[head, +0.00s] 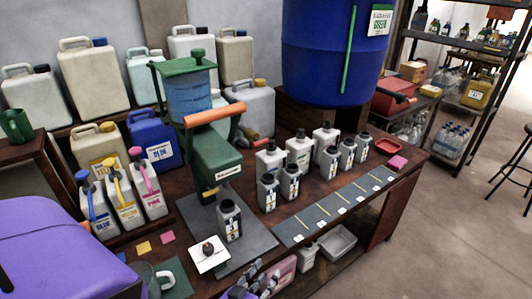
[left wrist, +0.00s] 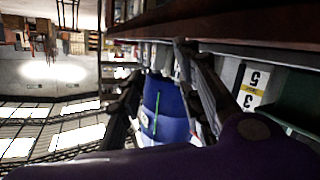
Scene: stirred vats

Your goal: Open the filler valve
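The filler is a green machine (head: 216,165) on a grey plate on the bench, with a blue tank (head: 190,95) on top and an orange-red bar handle (head: 213,111) across its upper front. Its valve state cannot be told. A grey bottle with a black cap (head: 230,220) stands on the plate in front of it. My left gripper (head: 265,279) shows dark at the bottom of the head view, near the bench's front edge and apart from the filler. In the left wrist view its fingers (left wrist: 158,90) are spread with nothing held between them. My right gripper is not in view.
A big blue vat (head: 330,60) stands behind the bench; it also shows in the left wrist view (left wrist: 170,115). Several capped bottles (head: 300,152) stand right of the filler. Jugs (head: 123,195) crowd the left. A white card with a dark knob (head: 208,254) lies in front.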

